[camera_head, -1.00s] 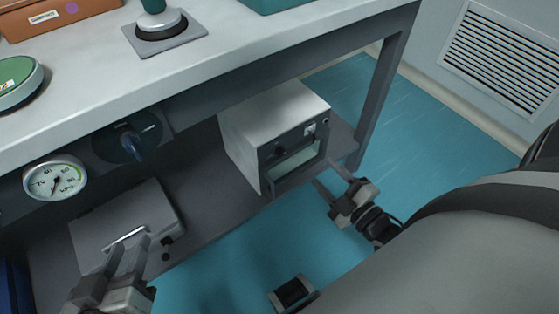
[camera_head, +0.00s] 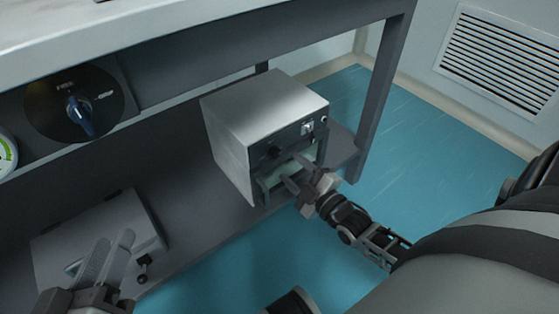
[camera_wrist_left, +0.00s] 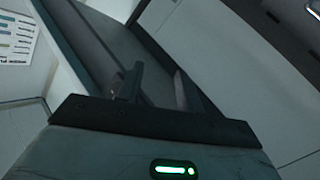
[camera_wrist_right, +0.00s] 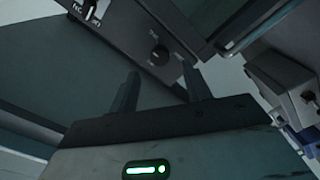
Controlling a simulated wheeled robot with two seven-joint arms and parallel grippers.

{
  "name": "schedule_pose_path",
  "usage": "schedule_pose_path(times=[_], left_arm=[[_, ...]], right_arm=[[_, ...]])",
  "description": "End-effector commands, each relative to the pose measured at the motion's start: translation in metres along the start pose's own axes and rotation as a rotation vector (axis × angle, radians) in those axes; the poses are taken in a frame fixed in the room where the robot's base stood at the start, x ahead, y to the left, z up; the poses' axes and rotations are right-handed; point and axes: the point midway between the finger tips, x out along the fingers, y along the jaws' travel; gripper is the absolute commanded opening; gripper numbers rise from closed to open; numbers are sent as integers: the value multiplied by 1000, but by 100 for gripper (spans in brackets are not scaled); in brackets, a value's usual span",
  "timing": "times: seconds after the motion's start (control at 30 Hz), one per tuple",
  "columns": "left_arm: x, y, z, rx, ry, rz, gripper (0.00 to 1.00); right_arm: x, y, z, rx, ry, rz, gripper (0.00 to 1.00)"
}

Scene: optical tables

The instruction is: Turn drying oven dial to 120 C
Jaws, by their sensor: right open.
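The drying oven (camera_head: 225,120) is a pale box with a dark front panel, standing on the lower shelf under the table. Its round black dial (camera_head: 275,150) is on that panel; it also shows in the right wrist view (camera_wrist_right: 159,55), its setting too small to read. My right gripper (camera_head: 290,170) is open in front of the oven, fingertips just below the dial in the head view. In the right wrist view its fingers (camera_wrist_right: 160,77) are apart and empty, and the dial is beyond the gap. My left gripper (camera_head: 114,240) is open and empty at lower left, away from the oven.
A switch (camera_head: 308,129) is on the oven panel right of the dial. A table leg (camera_head: 385,90) stands right of the oven. A round plate with a blue knob (camera_head: 80,116) is on the table's front. A grey case (camera_head: 140,225) lies near my left gripper.

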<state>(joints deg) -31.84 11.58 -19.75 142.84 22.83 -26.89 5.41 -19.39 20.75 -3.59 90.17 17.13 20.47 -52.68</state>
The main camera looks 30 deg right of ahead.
Motion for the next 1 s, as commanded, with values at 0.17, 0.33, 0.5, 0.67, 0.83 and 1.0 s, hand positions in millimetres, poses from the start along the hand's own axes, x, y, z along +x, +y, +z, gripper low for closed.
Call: schedule_pose_path(times=[0.17, 0.33, 0.5, 0.67, 0.83, 1.0], left_arm=[[3, 0, -6, 5, 61, 29, 36], [7, 2, -23, 98, 146, 51, 36], [8, 3, -30, 129, 175, 55, 36], [8, 3, -30, 131, 176, 54, 36], [8, 3, -30, 130, 176, 54, 36], [8, 3, -30, 130, 176, 54, 36]], right_arm=[[35, -1, 1, 0, 3, 3, 49], [54, -1, 1, -2, 2, 2, 49], [60, 0, 0, 0, 0, 0, 49], [60, 0, 0, 0, 0, -1, 49], [60, 0, 0, 0, 0, 0, 21], [60, 0, 0, 0, 0, 0, 4]])
